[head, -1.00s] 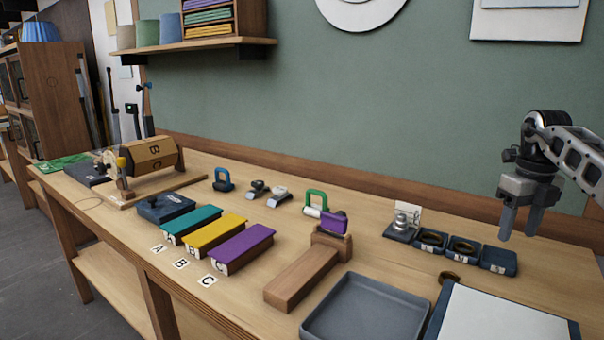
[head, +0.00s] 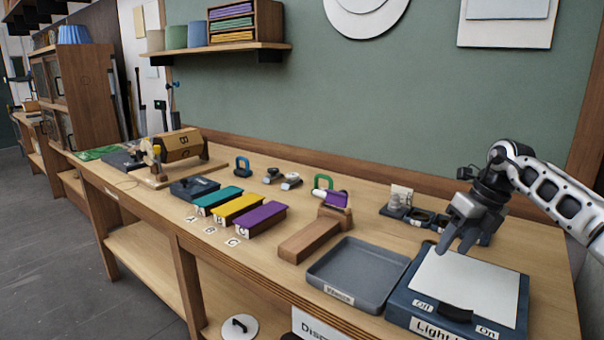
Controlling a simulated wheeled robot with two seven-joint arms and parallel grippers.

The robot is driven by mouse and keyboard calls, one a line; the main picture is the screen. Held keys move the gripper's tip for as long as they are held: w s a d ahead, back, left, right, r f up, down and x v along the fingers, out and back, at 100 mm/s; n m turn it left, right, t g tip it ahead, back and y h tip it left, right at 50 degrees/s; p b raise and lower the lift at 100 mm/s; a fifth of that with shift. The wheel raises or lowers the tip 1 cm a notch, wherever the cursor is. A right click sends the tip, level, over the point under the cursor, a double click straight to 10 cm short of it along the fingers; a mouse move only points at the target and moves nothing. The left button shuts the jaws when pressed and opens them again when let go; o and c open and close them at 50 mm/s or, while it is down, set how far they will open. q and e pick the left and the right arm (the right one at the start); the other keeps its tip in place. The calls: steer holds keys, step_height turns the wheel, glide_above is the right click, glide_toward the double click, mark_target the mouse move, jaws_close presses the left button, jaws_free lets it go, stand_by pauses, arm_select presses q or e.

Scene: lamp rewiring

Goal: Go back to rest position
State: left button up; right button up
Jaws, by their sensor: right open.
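My right gripper (head: 456,243) is open and empty at the right of the bench. Its fingers point down over the far edge of the white-topped light box (head: 465,280). My right arm reaches in from the right edge and hides part of the small dark trays behind it. My left gripper is not in view.
On the wooden bench (head: 270,262) stand a grey tray (head: 357,298), a wooden block (head: 309,240), teal (head: 217,200), yellow (head: 238,209) and purple (head: 262,217) boxes, small padlock-like items and a wooden drum (head: 180,146). A shelf (head: 232,47) hangs above. Floor (head: 60,240) is clear at left.

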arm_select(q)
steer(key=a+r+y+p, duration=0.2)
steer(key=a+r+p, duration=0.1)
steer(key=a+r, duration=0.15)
arm_select(e)
steer(key=s+a+m+t+y, duration=0.3)
steer(key=a+y, duration=0.5)
steer(key=a, duration=0.8)
steer(key=s+a+m+t+y, duration=0.1)
steer(key=s+a+m+y, duration=0.35)
steer(key=a, duration=1.25)
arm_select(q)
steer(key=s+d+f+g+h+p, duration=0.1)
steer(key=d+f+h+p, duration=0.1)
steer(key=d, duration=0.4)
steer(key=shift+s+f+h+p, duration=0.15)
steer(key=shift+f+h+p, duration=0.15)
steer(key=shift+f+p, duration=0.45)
arm_select(e)
steer(key=s+d+f+m+t+h, duration=0.2)
steer(key=s+d+f+m+h, duration=0.4)
steer(key=s+f+m, duration=0.5)
steer(key=s+d+f+m+t+h, duration=0.2)
steer(key=s+d+f+m+h, duration=0.5)
steer(key=s+f+m, duration=0.5)
steer(key=d+m, duration=0.2)
steer(key=m, duration=0.4)
steer(key=shift+s+t, duration=0.15)
steer(key=shift+t, duration=0.15)
